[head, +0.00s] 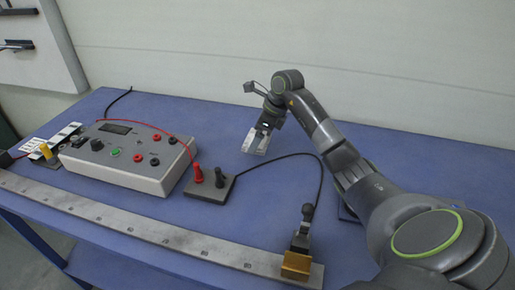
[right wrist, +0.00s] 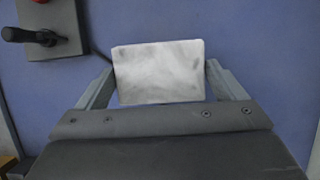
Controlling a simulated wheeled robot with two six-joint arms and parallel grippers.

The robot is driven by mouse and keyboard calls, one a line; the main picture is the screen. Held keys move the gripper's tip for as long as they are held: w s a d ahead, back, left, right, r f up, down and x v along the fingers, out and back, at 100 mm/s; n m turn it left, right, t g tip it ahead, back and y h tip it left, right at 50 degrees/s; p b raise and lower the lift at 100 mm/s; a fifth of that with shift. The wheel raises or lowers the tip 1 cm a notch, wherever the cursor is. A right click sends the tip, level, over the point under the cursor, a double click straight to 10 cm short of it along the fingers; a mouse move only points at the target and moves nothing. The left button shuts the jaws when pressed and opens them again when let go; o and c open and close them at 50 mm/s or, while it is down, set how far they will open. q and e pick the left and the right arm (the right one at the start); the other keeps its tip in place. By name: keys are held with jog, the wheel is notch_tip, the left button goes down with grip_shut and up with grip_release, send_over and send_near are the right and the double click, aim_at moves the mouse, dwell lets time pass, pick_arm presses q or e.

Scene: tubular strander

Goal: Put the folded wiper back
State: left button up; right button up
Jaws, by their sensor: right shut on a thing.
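The folded wiper is a small white pad with grey smudges. It shows in the right wrist view (right wrist: 158,72) between the two fingers, and in the head view (head: 256,143) below the fingertips. My right gripper (head: 262,133) is shut on it over the blue table, behind the small dark terminal block; it also shows in the right wrist view (right wrist: 160,85). I cannot tell whether the wiper touches the table. My left gripper is not in view.
A grey meter box (head: 130,155) stands at left. A red lead runs to the terminal block (head: 211,186); a black cable arcs to a brass clamp block (head: 296,265) on the long metal bar (head: 130,220). The blue table (head: 240,215) has free room behind the terminal block.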

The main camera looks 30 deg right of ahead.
aim_at(259, 157)
notch_tip(259, 157, down, 5)
jog(key=shift+f+p, duration=0.1)
jog(key=shift+p, duration=0.35)
jog(key=o, duration=0.7)
jog(key=shift+f, duration=0.1)
jog(key=shift+r, duration=0.3)
jog(key=b+v, duration=0.2)
jog(key=v, duration=1)
jog(key=shift+d+f+b, duration=0.1)
jog(key=shift+b, duration=0.3)
